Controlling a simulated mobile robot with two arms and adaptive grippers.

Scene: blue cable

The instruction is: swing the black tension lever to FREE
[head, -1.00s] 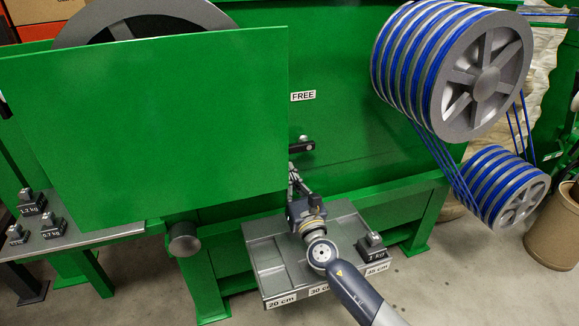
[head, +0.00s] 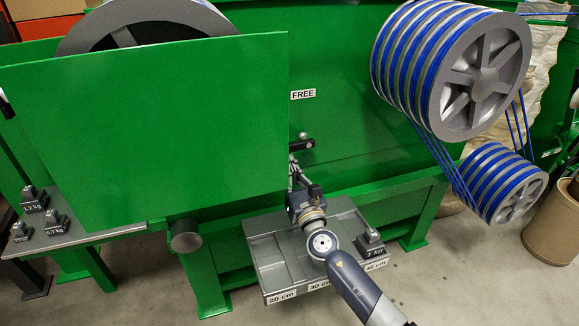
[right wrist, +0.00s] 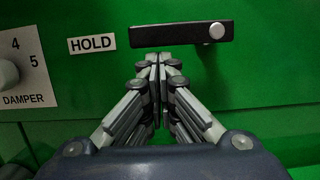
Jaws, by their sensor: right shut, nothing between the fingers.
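The black tension lever (right wrist: 175,34) lies level in the right wrist view, with its pale round pivot (right wrist: 217,30) at the right end. Its left end points toward the white HOLD label (right wrist: 91,44). In the head view the lever (head: 298,145) shows small beside the green guard, below the FREE label (head: 303,95). My right gripper (right wrist: 158,60) is shut and empty, its fingertips just below the lever's left half. I cannot tell whether they touch it. The gripper (head: 293,163) is partly hidden in the head view. My left gripper is not in view.
A large green guard panel (head: 170,130) stands left of the lever. A grey tray (head: 285,250) with a 1 kg weight (head: 370,242) lies beneath my right arm. Blue cable winds around two grey drums (head: 450,70) at right. A damper dial (right wrist: 8,75) is left of the lever.

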